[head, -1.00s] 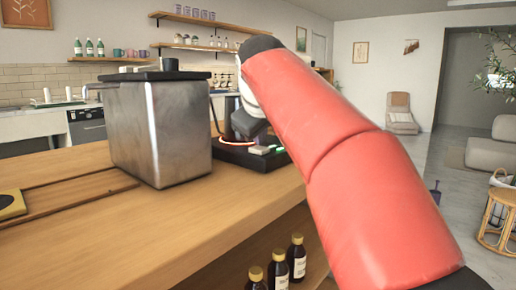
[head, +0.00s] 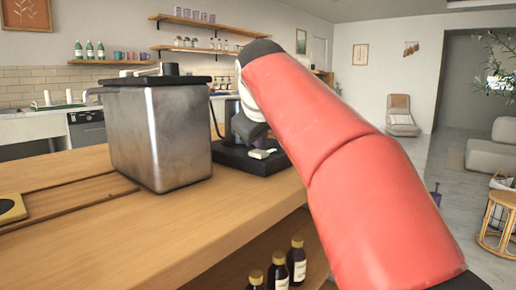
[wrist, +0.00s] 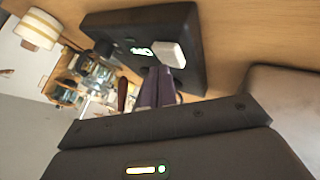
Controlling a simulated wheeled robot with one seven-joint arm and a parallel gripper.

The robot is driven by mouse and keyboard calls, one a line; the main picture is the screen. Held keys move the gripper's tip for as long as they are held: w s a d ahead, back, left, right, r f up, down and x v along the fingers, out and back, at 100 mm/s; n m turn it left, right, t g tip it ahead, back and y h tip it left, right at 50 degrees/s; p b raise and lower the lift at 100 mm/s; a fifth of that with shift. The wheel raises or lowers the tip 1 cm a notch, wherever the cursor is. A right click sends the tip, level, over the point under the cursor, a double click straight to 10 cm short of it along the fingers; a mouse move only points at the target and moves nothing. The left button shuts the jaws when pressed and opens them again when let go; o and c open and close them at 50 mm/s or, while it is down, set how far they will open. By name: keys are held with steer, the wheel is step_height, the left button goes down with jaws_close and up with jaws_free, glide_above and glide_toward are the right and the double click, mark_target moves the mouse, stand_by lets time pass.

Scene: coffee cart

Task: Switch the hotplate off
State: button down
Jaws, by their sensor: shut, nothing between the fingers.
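The hotplate (head: 262,163) is a flat black unit on the wooden counter, right of the steel box. It also shows in the wrist view (wrist: 188,20). No red glow shows on it now. Its pale switch (head: 259,154) sits on its front part and shows as a white block in the wrist view (wrist: 170,54). Beside the switch is a small lit green display (wrist: 140,51), too small to read surely. My gripper (wrist: 158,72) is shut and empty, its fingertips right by the switch; I cannot tell whether they touch it. In the head view my arm partly hides the hotplate.
A large steel box (head: 160,130) stands close left of the hotplate. Several dark bottles (head: 298,260) stand on a shelf below the counter's front edge. The front counter top (head: 150,235) is clear. A yellow pad (head: 12,207) lies far left.

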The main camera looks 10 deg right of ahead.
mark_target(260, 153)
steer(key=shift+r+p, duration=0.4)
steer(key=shift+r, duration=0.25)
step_height(260, 153, up, 6)
steer(key=p, duration=0.6)
steer(key=shift+f, duration=0.1)
